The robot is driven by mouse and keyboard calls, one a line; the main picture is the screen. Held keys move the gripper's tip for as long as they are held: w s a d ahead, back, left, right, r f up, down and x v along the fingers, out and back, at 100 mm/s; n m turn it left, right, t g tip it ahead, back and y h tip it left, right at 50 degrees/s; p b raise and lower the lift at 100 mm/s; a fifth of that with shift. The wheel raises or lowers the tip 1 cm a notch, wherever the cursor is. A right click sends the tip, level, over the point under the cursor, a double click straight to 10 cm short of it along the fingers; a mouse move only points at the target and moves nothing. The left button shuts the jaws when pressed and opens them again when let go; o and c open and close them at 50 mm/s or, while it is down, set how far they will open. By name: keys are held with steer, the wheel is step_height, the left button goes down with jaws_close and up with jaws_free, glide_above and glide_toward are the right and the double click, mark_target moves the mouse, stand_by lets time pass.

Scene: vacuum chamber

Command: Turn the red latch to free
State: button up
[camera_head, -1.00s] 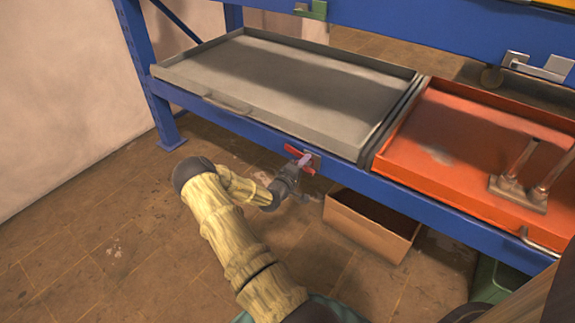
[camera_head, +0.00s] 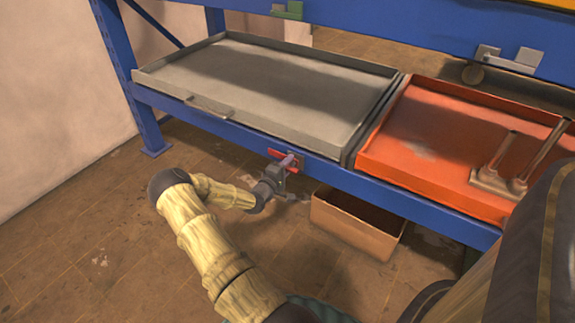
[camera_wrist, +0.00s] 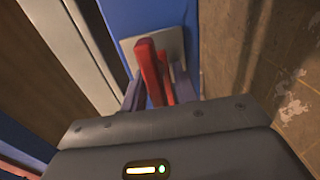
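The red latch (camera_head: 276,154) is a small handle on a grey plate, fixed to the front of the blue shelf beam below the grey tray. Its red handle (camera_wrist: 152,72) stands out from the plate (camera_wrist: 172,44) in the wrist view. My gripper (camera_head: 287,162) is at the latch, reached from the near side. In the wrist view its two purple-grey fingers (camera_wrist: 160,90) lie one on each side of the red handle, close against it, and look shut on it. The gripper's body hides the near part of the fingers.
A grey tray (camera_head: 185,82) and an orange-red tray (camera_head: 440,178) rest on the shelf above the blue beam (camera_head: 215,122). An open brown box (camera_head: 352,228) stands on the floor, right of my gripper. The floor to the left is clear.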

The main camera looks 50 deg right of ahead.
steer(key=shift+o, duration=0.4)
steer(key=shift+a, duration=0.25)
steer(key=s+a+p, duration=0.1)
steer(key=a+p, duration=0.3)
steer(key=a, duration=1.3)
steer(key=shift+s+p, duration=0.3)
steer(key=shift+s, duration=0.1)
